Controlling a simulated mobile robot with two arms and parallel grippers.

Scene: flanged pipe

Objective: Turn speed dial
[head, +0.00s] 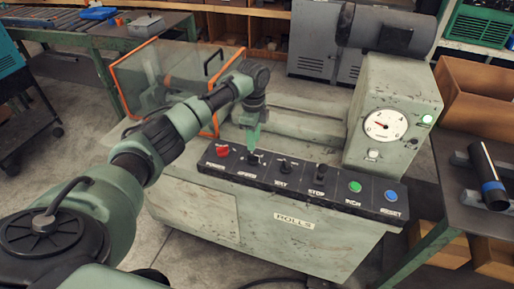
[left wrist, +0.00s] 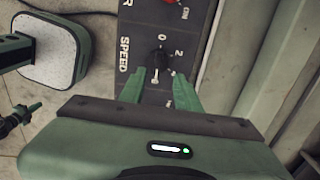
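The speed dial (left wrist: 160,59) is a small black knob on the dark control panel, with the word SPEED and white numbers beside it. In the head view the dial (head: 254,158) is partly hidden by my left gripper (head: 252,148), which points down at it. In the left wrist view my left gripper (left wrist: 160,76) is open, its two green fingers apart. The dial appears between and just beyond the fingertips; I cannot tell whether they touch it. The knob's exact setting is too small to read. My right gripper is in neither view.
The panel (head: 335,191) also carries a red knob (head: 222,150), black switches, a green button (head: 354,187) and a blue button (head: 392,196). A gauge (head: 386,125) stands on the machine's right housing. An orange-framed clear guard (head: 150,80) stands behind my left arm.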

